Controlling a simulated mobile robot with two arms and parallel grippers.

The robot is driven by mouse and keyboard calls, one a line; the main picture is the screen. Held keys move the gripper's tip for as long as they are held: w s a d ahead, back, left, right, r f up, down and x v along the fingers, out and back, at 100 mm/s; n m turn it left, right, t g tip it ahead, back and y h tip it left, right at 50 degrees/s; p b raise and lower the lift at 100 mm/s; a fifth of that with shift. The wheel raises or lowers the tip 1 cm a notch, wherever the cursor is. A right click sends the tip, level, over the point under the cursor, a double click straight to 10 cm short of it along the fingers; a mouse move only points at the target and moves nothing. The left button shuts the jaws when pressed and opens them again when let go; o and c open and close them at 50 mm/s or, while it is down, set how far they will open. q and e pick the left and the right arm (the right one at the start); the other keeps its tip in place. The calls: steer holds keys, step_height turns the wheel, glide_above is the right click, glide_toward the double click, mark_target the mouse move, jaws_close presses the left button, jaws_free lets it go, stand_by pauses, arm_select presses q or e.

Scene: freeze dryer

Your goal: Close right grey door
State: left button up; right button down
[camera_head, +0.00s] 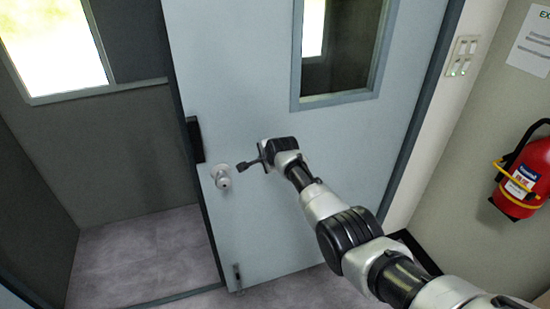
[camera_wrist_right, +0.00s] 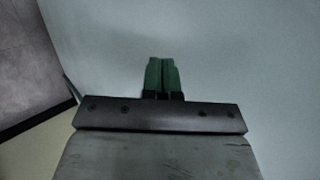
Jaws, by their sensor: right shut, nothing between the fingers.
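The right grey door (camera_head: 270,130) is a pale grey-blue panel with a window in its upper part. It stands partly open, with a gap to its left showing the floor beyond. A round silver knob (camera_head: 222,175) is near its left edge. My right gripper (camera_head: 243,170) is shut and empty, just right of the knob, close to the door face. In the right wrist view its green fingertips (camera_wrist_right: 161,74) are together in front of the pale door surface (camera_wrist_right: 230,50). I cannot tell whether they touch it. My left gripper is not in view.
A dark frame edge (camera_head: 420,100) runs along the door's right side. A red fire extinguisher (camera_head: 524,180) hangs on the right wall, below a paper notice (camera_head: 532,40). A switch panel (camera_head: 462,56) is beside the frame. Bare floor (camera_head: 145,255) shows through the opening.

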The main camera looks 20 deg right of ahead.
steer(key=shift+s+a+f+p+v, duration=0.35)
steer(key=shift+a+p+v, duration=0.35)
steer(key=shift+v, duration=4.4)
steer(key=s+d+f+n+g, duration=0.1)
steer(key=s+f+n, duration=0.2)
steer(key=s+f, duration=0.65)
steer(key=s+d+f+n+g+h, duration=0.1)
steer(key=s+d+f+n+g, duration=0.3)
steer(key=f, duration=1)
steer(key=s+a+f+n+t, duration=0.1)
steer(key=s+f, duration=0.7)
steer(key=f, duration=0.3)
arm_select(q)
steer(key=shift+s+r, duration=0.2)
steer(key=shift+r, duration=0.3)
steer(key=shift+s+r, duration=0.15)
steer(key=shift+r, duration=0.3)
arm_select(e)
steer(key=s+d+f+n+g, duration=0.1)
steer(key=s+f+n, duration=0.2)
steer(key=s, duration=1)
steer(key=s+d+f+n+g, duration=0.1)
steer(key=s+f+n, duration=0.3)
steer(key=s+f, duration=0.4)
steer(key=s+d+f+n+g, duration=0.2)
steer(key=s+f, duration=0.3)
steer(key=s, duration=1.4)
steer(key=shift+s+f+n+h, duration=0.3)
steer(key=shift+s+f+n, duration=0.1)
steer(key=shift+n, duration=0.3)
